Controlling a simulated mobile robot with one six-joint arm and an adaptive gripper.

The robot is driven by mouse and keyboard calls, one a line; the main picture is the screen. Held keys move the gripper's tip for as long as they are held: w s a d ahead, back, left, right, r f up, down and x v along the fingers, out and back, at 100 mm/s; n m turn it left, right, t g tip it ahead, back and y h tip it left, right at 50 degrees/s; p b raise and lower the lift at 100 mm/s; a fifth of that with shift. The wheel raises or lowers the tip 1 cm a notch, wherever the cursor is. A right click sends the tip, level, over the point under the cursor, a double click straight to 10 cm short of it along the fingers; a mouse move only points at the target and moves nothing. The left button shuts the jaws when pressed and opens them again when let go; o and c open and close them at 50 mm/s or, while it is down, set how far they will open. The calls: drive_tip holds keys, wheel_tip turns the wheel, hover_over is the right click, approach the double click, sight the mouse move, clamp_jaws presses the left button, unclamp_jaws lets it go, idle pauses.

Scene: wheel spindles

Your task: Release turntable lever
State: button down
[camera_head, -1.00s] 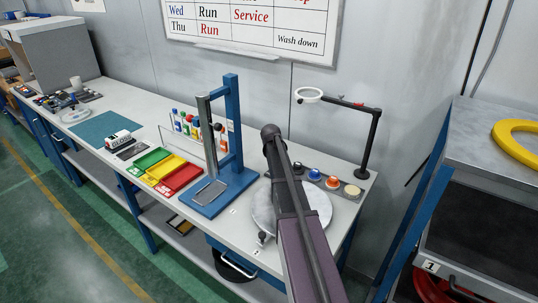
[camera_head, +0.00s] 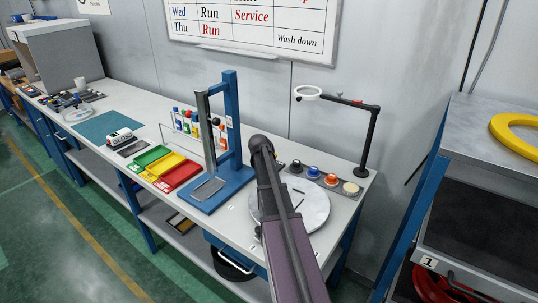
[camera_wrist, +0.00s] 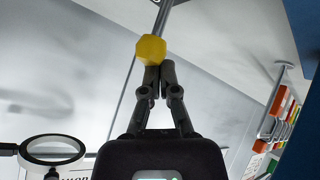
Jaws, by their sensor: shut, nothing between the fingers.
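The round grey turntable (camera_head: 316,208) lies on the bench in the head view, its left part covered by my arm. Thin dark marks or rods show on its disc. A small dark piece at its front left edge, perhaps the lever (camera_head: 258,232), is partly hidden by my arm, so its position cannot be told. My gripper (camera_wrist: 152,70) shows in the wrist view with its fingers together and empty. A yellow faceted knob-like thing (camera_wrist: 150,48) shows at the fingertips; contact cannot be told. My gripper is hidden in the head view.
A blue press stand (camera_head: 232,130) is left of my arm. A ring magnifier on a post (camera_head: 372,140) stands behind the turntable, beside a row of coloured buttons (camera_head: 331,179). Coloured trays (camera_head: 165,165) lie left. A grey cart (camera_head: 490,140) stands right.

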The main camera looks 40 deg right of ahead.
drive_tip(key=shift+s+a, duration=0.1)
drive_tip(key=shift+a, duration=0.05)
drive_tip(key=shift+a+f+h+b, duration=0.1)
drive_tip(key=shift+h+b, duration=0.2)
drive_tip(key=shift+d, duration=0.25)
drive_tip(key=shift+r, duration=0.25)
drive_tip(key=shift+r+p, duration=0.65)
drive_tip(key=shift+p, duration=0.2)
